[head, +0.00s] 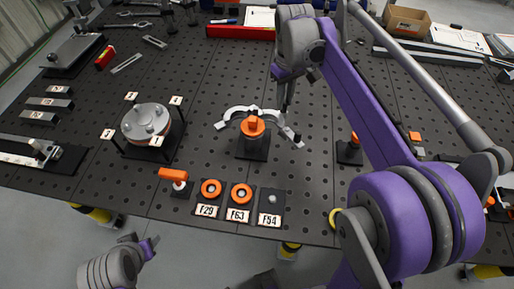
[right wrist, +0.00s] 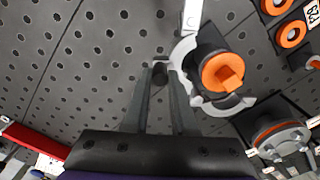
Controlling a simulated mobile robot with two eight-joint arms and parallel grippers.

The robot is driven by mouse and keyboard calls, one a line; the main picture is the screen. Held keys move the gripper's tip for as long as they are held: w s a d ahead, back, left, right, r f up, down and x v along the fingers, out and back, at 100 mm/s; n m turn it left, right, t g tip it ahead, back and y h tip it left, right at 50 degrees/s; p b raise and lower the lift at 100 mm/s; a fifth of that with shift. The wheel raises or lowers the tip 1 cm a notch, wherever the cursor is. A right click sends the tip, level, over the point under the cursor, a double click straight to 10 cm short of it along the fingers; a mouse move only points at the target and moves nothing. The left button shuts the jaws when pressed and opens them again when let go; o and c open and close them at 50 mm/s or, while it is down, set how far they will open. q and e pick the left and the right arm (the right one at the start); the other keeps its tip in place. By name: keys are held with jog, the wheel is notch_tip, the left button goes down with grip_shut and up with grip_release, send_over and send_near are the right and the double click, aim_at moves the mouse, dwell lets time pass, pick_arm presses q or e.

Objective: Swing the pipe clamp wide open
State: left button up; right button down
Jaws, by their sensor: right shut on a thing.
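The pipe clamp (head: 236,111) is a pale grey, hinged pair of curved jaws around an upright post with an orange cap (head: 253,127) on a dark base. Its two halves are spread apart, one reaching left and one right. In the right wrist view the clamp (right wrist: 180,52) curves round the orange-capped post. My right gripper (head: 284,112) comes down at the clamp's far right side. In the right wrist view its fingers (right wrist: 160,76) are shut on part of the clamp; the exact grip is partly hidden. My left gripper (head: 152,246) is off the table at lower left, its opening unclear.
A bolted round flange (head: 146,122) with small tags stands left. An orange-handled valve (head: 174,176), orange rings and label plates line the front edge. A black post with an orange top (head: 353,145) stands right. A red tray (head: 240,33) lies behind. Bare perforated tabletop surrounds the clamp.

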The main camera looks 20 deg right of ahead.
pick_arm(q)
jog(key=shift+w+r, duration=0.1)
jog(key=shift+r, duration=0.2)
pick_arm(e)
jog(key=shift+w+d, duration=0.3)
jog(key=shift+w, duration=0.65)
jog(key=shift+w+p, duration=0.15)
jog(key=shift+p, duration=0.15)
pick_arm(q)
jog(key=shift+r, duration=0.1)
pick_arm(e)
jog(key=shift+c, duration=2)
grip_release()
pick_arm(q)
notch_tip(320, 180, up, 6)
jog(key=w+p, duration=0.2)
jog(key=p, duration=0.1)
jog(key=shift+w+f+t+p, duration=0.25)
jog(key=shift+w+t+p, duration=0.05)
jog(key=shift+w+p, duration=0.05)
pick_arm(e)
notch_tip(320, 180, up, 7)
jog(key=shift+w, duration=0.15)
